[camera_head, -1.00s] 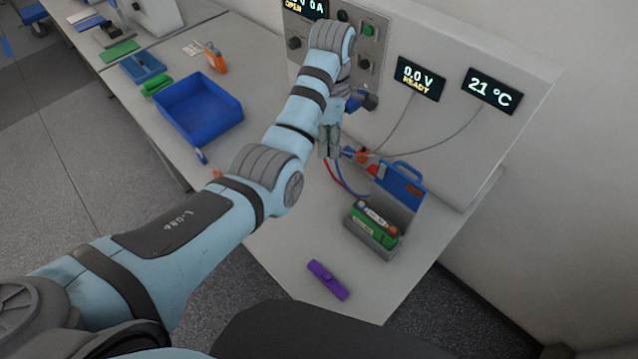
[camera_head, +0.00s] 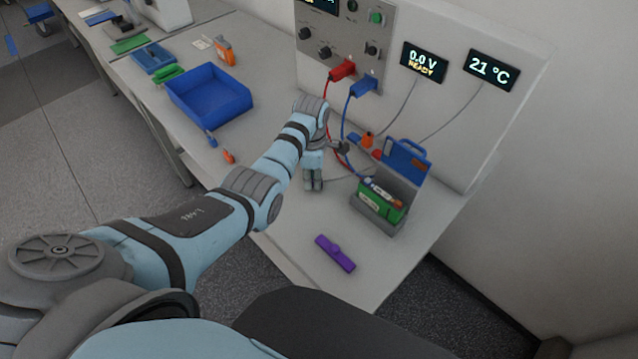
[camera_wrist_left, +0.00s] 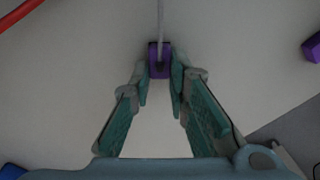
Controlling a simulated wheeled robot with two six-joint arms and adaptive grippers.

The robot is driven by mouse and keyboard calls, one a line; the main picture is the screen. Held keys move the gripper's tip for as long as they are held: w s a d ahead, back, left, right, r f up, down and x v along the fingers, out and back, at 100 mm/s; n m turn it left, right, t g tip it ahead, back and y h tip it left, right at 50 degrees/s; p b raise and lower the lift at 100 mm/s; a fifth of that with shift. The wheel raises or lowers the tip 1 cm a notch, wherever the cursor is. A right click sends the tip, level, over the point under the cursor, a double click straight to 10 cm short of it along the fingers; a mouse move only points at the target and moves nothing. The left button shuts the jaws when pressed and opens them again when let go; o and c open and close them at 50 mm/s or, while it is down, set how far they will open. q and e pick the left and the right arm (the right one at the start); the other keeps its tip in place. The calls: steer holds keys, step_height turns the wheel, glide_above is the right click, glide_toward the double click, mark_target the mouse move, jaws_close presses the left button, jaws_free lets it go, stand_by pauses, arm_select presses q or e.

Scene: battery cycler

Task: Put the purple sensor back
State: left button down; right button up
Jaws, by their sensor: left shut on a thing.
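My left gripper (camera_head: 313,186) is shut on the small purple sensor (camera_wrist_left: 159,62), low over the bench. In the left wrist view the sensor sits between the fingertips (camera_wrist_left: 160,78), with a thin grey cable running up from it. In the head view the gripper hides the sensor. A purple piece (camera_head: 335,253) with a raised middle lies apart on the bench near its front edge. Its corner also shows at the right of the left wrist view (camera_wrist_left: 312,47). My right gripper is not in view.
A green battery (camera_head: 382,204) sits in a grey holder (camera_head: 377,225) right of my gripper. Red (camera_head: 342,71) and blue (camera_head: 362,87) plugs sit in the panel; their leads hang behind my gripper. A blue bin (camera_head: 208,97) stands left. Bare bench lies around the purple piece.

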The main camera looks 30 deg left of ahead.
arm_select(q)
steer(key=shift+d, duration=0.15)
steer(key=shift+w+f, duration=0.1)
steer(key=c, duration=1.9)
jaws_free()
steer(key=shift+w+f, duration=0.15)
steer(key=shift+c, duration=0.2)
steer(key=o, duration=0.4)
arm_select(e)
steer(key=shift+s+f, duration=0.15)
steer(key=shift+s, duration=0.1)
arm_select(q)
steer(key=shift+r+p, duration=0.2)
steer(key=shift+p, duration=0.1)
step_height(320, 180, up, 12)
steer(key=p, duration=0.1)
steer(key=shift+p, duration=0.4)
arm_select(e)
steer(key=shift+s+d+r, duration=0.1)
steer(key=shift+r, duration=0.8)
